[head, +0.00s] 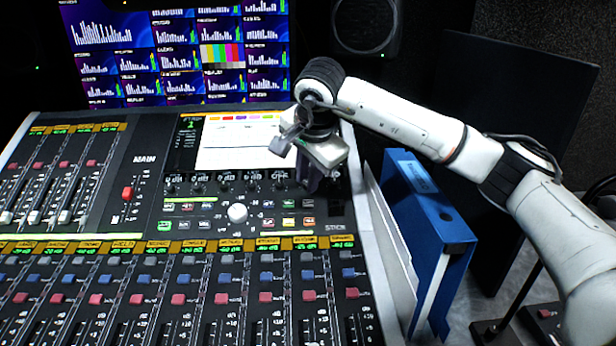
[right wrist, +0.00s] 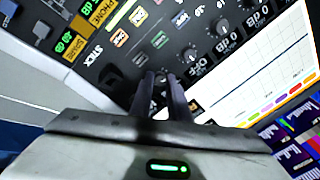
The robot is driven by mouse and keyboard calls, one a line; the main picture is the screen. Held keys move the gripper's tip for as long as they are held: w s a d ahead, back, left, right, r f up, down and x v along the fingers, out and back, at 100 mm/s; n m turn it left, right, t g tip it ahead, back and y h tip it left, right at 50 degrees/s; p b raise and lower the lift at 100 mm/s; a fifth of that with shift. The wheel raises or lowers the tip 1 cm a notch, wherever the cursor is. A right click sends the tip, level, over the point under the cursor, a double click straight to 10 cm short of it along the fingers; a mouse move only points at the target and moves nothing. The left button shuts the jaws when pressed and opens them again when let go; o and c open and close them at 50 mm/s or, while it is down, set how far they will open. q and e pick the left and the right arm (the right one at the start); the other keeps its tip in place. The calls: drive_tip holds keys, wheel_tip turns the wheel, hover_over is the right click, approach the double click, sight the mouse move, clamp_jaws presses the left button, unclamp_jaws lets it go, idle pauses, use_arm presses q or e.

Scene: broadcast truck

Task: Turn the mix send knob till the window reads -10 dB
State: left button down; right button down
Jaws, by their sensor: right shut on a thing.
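A row of small dark knobs (head: 223,187) runs below the screen of the mixing console, with small reading windows above them. My right gripper (head: 314,187) points down at the right end of this row. In the right wrist view its two dark fingers (right wrist: 162,80) are shut on a small dark knob, mostly hidden between them. I take this as the mix send knob, but its label is hidden. Its window is covered by the gripper, so I cannot read it. The neighbouring knob (right wrist: 189,55) has a window reading OFF. My left gripper is not in view.
A large pale dial (head: 237,212) and lit buttons sit just below the knobs. The console screen (head: 238,145) is behind the gripper. Faders fill the front. A blue binder (head: 425,225) stands right of the console, below my right arm. A monitor wall (head: 180,55) stands behind.

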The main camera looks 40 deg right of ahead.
drive_tip(key=shift+r, duration=0.1)
drive_tip(key=c, duration=1.7)
unclamp_jaws()
drive_tip(key=shift+o, duration=0.2)
drive_tip(key=v, duration=1)
drive_tip(key=shift+r, duration=0.1)
